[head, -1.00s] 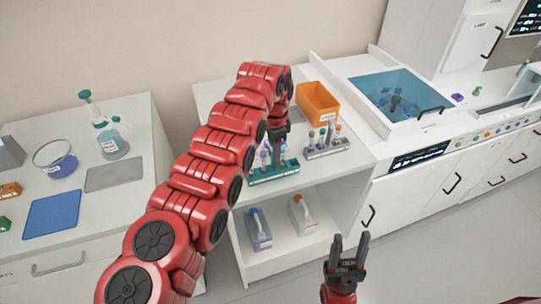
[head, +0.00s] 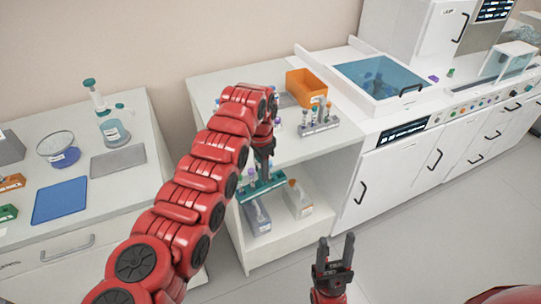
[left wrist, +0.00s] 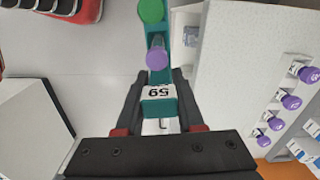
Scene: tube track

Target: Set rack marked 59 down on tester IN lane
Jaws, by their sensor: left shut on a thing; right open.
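The teal rack (head: 270,184) marked 59 is held in my left gripper (head: 263,168), out past the front edge of the shelf unit's top. In the left wrist view the rack's label end (left wrist: 159,93) reads 59 upside down between the fingers. A purple-capped tube (left wrist: 157,58) and a green-capped tube (left wrist: 151,11) stand in it. The arm hides part of the rack in the head view. My right gripper (head: 335,250) is open and empty at the bottom of the head view. I cannot make out a tester IN lane in either view.
The shelf unit's top (head: 335,155) holds a grey tube rack (head: 319,126) and an orange bin (head: 306,87). Two containers stand on its lower shelf. A blue-lidded bath (head: 378,76) and white cabinets with a screen (head: 403,132) are at right. The floor in front is clear.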

